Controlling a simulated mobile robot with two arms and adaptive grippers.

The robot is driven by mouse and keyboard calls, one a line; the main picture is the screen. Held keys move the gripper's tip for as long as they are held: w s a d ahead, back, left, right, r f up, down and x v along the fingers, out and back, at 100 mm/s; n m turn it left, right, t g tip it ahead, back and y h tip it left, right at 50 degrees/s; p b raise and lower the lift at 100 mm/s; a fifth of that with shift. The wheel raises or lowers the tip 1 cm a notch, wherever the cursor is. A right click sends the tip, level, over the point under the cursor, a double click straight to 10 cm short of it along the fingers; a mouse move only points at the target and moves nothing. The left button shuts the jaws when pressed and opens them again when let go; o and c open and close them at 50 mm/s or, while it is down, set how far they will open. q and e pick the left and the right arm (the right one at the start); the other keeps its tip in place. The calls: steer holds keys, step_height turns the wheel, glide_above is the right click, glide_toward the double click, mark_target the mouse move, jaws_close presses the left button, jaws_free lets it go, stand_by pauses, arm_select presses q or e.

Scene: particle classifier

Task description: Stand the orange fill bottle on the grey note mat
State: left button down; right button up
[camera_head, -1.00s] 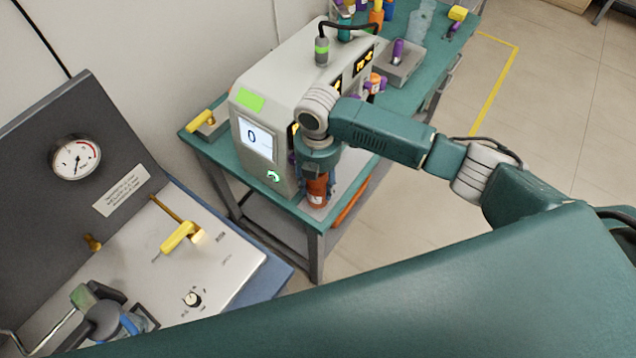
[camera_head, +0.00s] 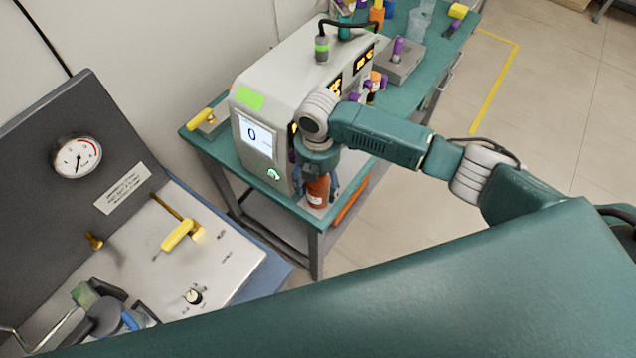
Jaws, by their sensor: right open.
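The orange fill bottle (camera_head: 317,191), with a white label, stands upright at the near end of the teal bench beside the grey machine. My right gripper (camera_head: 317,180) comes down over its top, open, with its fingers spread to either side. The bottle's top is hidden by the gripper. A light grey patch, seemingly the note mat (camera_head: 352,165), shows on the bench behind and right of the bottle. The arm and bottle hide part of it, and I cannot tell whether the bottle's whole base is on it.
The grey machine (camera_head: 262,105) with a lit screen stands close left of the bottle. A panel with a gauge (camera_head: 77,157) and yellow handle (camera_head: 181,235) fills the lower left.

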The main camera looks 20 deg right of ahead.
step_height(320, 180, up, 12)
steer(key=shift+f+b, duration=0.1)
steer(key=shift+b, duration=1.05)
